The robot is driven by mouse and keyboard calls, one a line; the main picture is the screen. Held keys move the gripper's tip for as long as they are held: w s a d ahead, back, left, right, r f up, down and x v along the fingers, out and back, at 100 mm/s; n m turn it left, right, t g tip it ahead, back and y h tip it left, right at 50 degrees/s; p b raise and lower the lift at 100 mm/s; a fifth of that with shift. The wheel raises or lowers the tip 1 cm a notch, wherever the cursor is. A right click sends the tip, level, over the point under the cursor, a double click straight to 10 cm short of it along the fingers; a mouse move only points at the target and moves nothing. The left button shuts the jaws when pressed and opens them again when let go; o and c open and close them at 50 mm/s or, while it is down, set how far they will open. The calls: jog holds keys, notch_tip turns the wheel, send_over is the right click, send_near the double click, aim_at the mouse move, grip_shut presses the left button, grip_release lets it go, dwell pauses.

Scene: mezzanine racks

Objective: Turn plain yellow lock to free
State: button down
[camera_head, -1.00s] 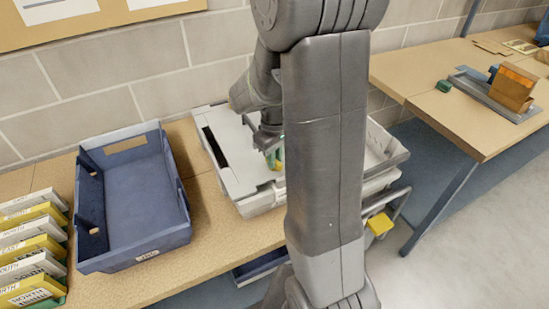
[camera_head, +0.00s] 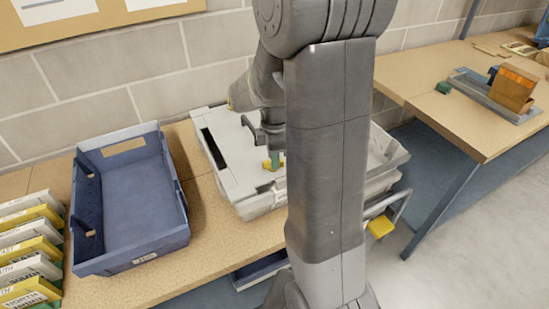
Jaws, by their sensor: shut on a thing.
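A small yellow lock (camera_head: 267,166) sits on the light grey top of a box (camera_head: 232,172) on the bench. My gripper (camera_head: 274,155) points down at it from above and is shut on the lock. A dark finger shows to the left of the wrist, and a greenish fingertip is at the lock. My arm hides the right part of the box top and part of the gripper. The lock is too small to tell its exact turn or any marking on it.
An empty blue tray (camera_head: 146,203) stands left of the box. Several white and yellow labelled cards (camera_head: 30,246) stand at the far left. A second table (camera_head: 450,108) at right holds an orange-brown box (camera_head: 513,88).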

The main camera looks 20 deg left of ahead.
jog(key=shift+n, duration=1.6)
jog(key=c, duration=1.4)
grip_release()
notch_tip(320, 180, up, 14)
jog(key=shift+b, duration=0.3)
jog(key=shift+f, duration=0.15)
